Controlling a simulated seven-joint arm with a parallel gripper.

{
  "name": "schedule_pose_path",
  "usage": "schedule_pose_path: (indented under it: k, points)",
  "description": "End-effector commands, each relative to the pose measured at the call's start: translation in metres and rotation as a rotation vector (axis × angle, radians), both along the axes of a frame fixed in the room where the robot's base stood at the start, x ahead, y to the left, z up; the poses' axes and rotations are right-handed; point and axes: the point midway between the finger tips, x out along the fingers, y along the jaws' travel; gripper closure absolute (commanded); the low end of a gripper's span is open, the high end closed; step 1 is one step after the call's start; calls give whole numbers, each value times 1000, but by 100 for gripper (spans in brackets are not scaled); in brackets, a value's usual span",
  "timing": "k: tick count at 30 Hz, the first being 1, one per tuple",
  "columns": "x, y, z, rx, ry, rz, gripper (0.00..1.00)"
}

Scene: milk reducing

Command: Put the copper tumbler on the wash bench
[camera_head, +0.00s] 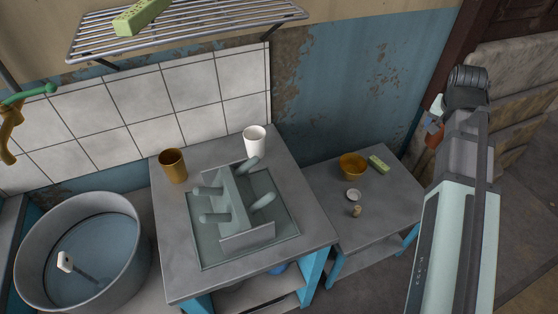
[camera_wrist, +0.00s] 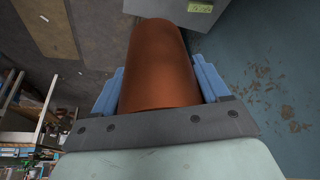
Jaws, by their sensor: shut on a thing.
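The copper tumbler (camera_wrist: 158,65) fills the middle of the wrist view, between the two blue fingers of my gripper (camera_wrist: 160,90). My gripper is shut on its sides. In the head view my gripper (camera_head: 432,126) is at the right, with a small copper-red part of the tumbler (camera_head: 433,138) showing and the rest hidden. The larger grey bench (camera_head: 180,278) with blue legs stands at centre left, beside the basin. A lower, smaller grey bench (camera_head: 393,208) stands to its right, nearer my gripper. I cannot tell which is called the wash bench.
The larger bench holds a brass-coloured cup (camera_head: 173,166), a white cup (camera_head: 255,141) and a pegged drying rack (camera_head: 240,208). A round basin (camera_head: 40,225) stands left.

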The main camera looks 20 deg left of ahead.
Motion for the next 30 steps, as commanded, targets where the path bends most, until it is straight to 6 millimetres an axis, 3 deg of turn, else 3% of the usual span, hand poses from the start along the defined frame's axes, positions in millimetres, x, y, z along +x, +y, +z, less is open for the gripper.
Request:
schedule_pose_path:
  k: [5, 11, 20, 30]
  points:
    - [-2, 0, 31, 1, -2, -1, 57]
    - [-4, 41, 30, 0, 1, 63, 57]
    - [-14, 123, 23, 0, 1, 191, 57]
    - [-39, 225, 12, 0, 1, 351, 57]
